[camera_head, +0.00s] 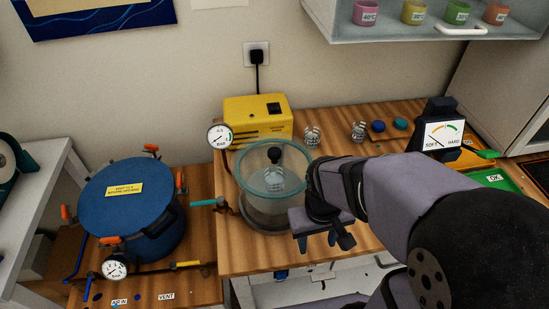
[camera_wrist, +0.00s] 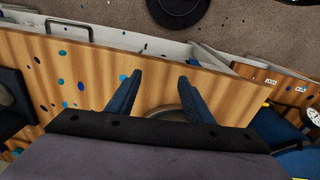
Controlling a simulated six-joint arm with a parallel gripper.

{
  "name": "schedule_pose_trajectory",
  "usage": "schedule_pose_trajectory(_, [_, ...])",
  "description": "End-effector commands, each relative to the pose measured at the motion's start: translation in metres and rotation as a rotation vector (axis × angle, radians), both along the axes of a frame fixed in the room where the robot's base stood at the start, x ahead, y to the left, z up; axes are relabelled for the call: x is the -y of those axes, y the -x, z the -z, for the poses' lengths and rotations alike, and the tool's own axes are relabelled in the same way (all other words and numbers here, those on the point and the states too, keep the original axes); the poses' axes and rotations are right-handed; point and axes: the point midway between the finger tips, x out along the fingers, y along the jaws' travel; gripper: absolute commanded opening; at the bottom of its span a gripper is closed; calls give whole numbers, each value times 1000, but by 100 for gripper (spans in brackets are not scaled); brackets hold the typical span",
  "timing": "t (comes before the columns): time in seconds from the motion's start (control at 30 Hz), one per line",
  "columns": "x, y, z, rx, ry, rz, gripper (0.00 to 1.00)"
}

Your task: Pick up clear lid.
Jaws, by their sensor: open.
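The clear lid (camera_head: 256,162) is a see-through disc with a teal rim and a black knob (camera_head: 275,155). It lies on top of the round glass chamber (camera_head: 248,200) on the wooden bench. A small clear cup (camera_head: 274,179) shows through the glass. My gripper (camera_head: 317,243) is to the right and front of the chamber, fingers down near the bench's front edge, apart from the lid. In the wrist view my gripper (camera_wrist: 160,78) is open with nothing between its fingertips. The lid is not clearly visible there.
A yellow pump (camera_head: 257,118) with a gauge stands behind the chamber. A blue pot (camera_head: 130,212) is at left. Small cups (camera_head: 312,136) and a hardness meter (camera_head: 444,133) are at back right. A shelf (camera_head: 430,32) hangs above. My arm covers the bench's right part.

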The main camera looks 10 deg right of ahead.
Motion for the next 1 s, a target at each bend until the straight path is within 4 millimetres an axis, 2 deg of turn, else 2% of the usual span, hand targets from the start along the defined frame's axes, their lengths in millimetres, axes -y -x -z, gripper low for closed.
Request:
schedule_pose_trajectory(0.03, [5, -8, -24, 20, 30, -25, 47])
schedule_pose_trajectory(0.1, [14, -20, -48, 47, 80, -67, 47])
schedule_pose_trajectory(0.3, [36, -54, -107, 128, 214, -166, 47])
schedule_pose_trajectory(0.5, [43, -87, -160, 212, 299, -220, 47])
schedule_pose_trajectory(0.57, [33, -101, -179, 258, 286, -202, 47])
schedule_pose_trajectory(0.67, [9, -110, -182, 294, 206, -133, 47])
schedule_pose_trajectory(0.9, [-46, -124, -205, 349, 20, -8, 47])
schedule_pose_trajectory(1.0, [-63, -127, -213, 359, -37, 26, 47])
